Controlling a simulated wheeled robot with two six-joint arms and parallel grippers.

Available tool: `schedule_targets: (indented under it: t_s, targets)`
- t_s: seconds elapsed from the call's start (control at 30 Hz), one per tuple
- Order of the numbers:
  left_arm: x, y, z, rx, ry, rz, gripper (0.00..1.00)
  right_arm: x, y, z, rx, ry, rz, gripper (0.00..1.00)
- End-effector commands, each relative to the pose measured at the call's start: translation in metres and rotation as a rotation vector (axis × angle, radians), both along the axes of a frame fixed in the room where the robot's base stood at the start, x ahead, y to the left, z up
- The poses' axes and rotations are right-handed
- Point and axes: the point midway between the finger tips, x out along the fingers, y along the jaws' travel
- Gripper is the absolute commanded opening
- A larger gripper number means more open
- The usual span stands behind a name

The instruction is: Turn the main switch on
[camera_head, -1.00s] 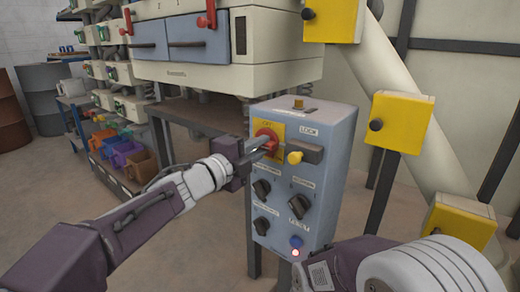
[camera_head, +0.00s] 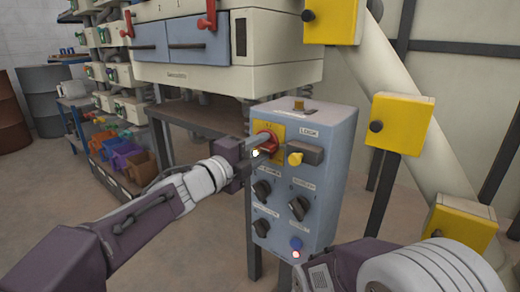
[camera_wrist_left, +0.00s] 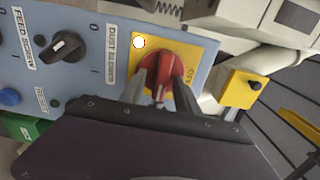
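The main switch (camera_head: 270,147) is a red rotary handle on a yellow plate (camera_head: 262,118) at the upper left of the blue-grey control box (camera_head: 327,185). My left gripper (camera_head: 262,143) is at the switch. In the left wrist view, its two fingers (camera_wrist_left: 162,97) lie on either side of the red handle (camera_wrist_left: 163,70) and appear closed on it. A small bright light (camera_wrist_left: 139,42) shows on the yellow plate there; it also shows in the head view (camera_head: 255,153). My right arm enters at the lower right, with its fingertips out of view.
Several black knobs (camera_head: 262,189) and a blue button (camera_head: 296,243) are below. Yellow boxes (camera_head: 400,122) stand at right, and the cream machine (camera_head: 220,75) overhangs behind.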

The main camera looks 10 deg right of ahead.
Motion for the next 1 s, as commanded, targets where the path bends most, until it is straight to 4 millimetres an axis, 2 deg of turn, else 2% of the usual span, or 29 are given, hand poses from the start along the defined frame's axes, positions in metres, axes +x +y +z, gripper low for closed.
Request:
schedule_targets:
  t_s: [0.13, 0.23, 0.5, 0.6, 1.0]
  targets:
    - [-0.001, 0.002, 0.001, -0.001, 0.0, 0.0, 0.38, 0.0, 0.0, 0.001, 0.0, 0.0, 0.0, 0.47]
    - [-0.008, 0.011, 0.003, -0.001, 0.001, 0.001, 0.38, 0.0, 0.0, 0.005, 0.0, 0.0, 0.0, 0.47]
    - [-0.042, 0.055, 0.004, 0.001, 0.001, 0.004, 0.38, 0.0, 0.0, 0.022, 0.0, 0.0, 0.0, 0.47]
    - [-0.051, 0.066, 0.003, 0.0, 0.001, 0.002, 0.38, 0.0, 0.0, 0.026, 0.0, 0.0, 0.0, 0.47]
    - [-0.056, 0.072, 0.0, 0.0, 0.0, 0.0, 0.38, 0.0, 0.0, 0.026, 0.0, 0.0, 0.0, 0.47]
